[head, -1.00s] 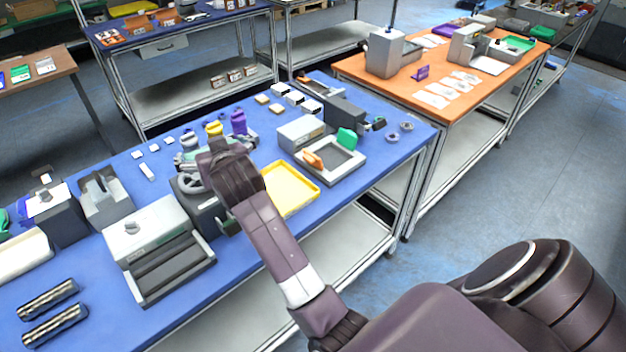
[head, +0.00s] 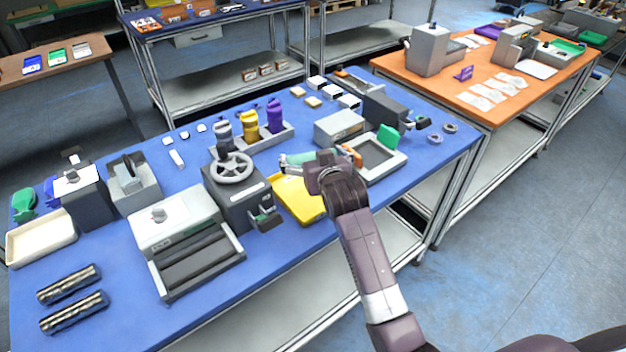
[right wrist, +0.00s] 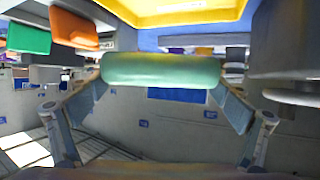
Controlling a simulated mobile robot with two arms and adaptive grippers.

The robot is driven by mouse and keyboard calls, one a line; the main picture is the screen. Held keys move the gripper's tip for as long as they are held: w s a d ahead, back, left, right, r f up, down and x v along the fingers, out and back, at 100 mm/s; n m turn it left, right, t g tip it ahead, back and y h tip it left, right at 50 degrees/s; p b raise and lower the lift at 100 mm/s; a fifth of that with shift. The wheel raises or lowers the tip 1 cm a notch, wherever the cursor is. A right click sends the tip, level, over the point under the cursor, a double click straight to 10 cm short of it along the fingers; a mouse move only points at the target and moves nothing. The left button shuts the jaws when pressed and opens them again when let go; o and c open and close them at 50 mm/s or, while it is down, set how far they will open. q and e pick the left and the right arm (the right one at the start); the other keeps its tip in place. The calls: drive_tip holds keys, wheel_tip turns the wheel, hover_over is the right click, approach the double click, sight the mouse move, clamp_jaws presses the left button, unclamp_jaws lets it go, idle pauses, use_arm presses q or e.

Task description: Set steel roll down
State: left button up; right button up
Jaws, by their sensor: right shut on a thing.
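My right gripper (head: 300,163) is shut on a pale green roll. In the right wrist view the roll (right wrist: 160,70) lies crosswise between the two fingertips of the right gripper (right wrist: 160,80). It looks green rather than bare steel. In the head view, the gripper is over the far edge of the yellow tray (head: 297,205), and the roll is mostly hidden by the hand. The yellow tray also shows at the top of the right wrist view (right wrist: 180,14). I cannot tell the exact gap between roll and tray. My left gripper is not in view.
A grey machine with a handwheel (head: 231,168) stands left of the tray. A grey framed tray (head: 385,166) is close on the right. A rack of bottles (head: 249,138) is behind. Two dark metallic rolls (head: 70,285) lie at the front left of the blue table.

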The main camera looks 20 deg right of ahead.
wheel_tip(320, 180, down, 8)
drive_tip(key=shift+f+p, duration=0.15)
drive_tip(key=shift+p, duration=0.2)
drive_tip(key=shift+w+f, duration=0.1)
drive_tip(key=shift+f, duration=0.3)
drive_tip(key=shift+f, duration=0.1)
drive_tip(key=o, duration=1.3)
drive_tip(key=shift+f, duration=0.1)
drive_tip(key=shift+r, duration=0.2)
drive_tip(key=shift+s, duration=0.4)
drive_tip(key=b+v, duration=0.1)
drive_tip(key=v, duration=1)
drive_tip(key=shift+s+r, duration=0.15)
drive_tip(key=shift+r, duration=0.05)
